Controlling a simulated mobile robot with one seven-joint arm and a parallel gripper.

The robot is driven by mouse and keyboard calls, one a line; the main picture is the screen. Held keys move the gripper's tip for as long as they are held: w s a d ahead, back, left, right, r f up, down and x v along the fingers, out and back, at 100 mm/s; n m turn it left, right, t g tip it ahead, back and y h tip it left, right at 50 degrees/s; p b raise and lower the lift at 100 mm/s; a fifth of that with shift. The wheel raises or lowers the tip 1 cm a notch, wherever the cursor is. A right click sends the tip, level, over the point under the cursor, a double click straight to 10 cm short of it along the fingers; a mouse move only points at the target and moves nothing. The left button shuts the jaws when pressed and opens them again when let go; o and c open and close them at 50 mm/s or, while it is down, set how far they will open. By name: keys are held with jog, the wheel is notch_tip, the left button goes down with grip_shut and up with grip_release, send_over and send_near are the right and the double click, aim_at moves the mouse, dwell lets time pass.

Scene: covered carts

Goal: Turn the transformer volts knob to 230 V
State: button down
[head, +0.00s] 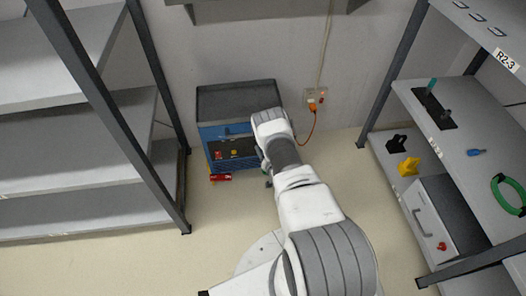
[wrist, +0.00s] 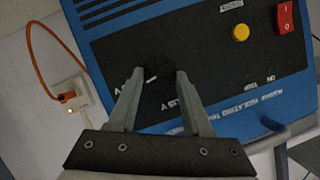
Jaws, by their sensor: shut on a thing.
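The transformer is a blue box with a black front panel (wrist: 215,60); in the head view its blue body (head: 212,131) stands low against the back wall. The dark volts knob (wrist: 158,84) is hard to tell from the black panel; a short white mark shows on it. My gripper (wrist: 159,74) has its two fingers on either side of the knob and is shut on it. In the head view my arm hides the gripper and the knob.
A yellow button (wrist: 241,33) and a red rocker switch (wrist: 286,17) are on the same panel. An orange cable (head: 312,126) runs from the wall socket (head: 315,96) beside the transformer. Shelving stands at left (head: 90,148) and right (head: 465,150).

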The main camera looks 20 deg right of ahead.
jog(key=shift+d+m+y+b, duration=0.15)
jog(key=shift+m+y+b, duration=0.25)
jog(key=shift+m, duration=0.3)
jog(key=shift+c, duration=1.6)
grip_release()
jog(key=shift+s, duration=0.15)
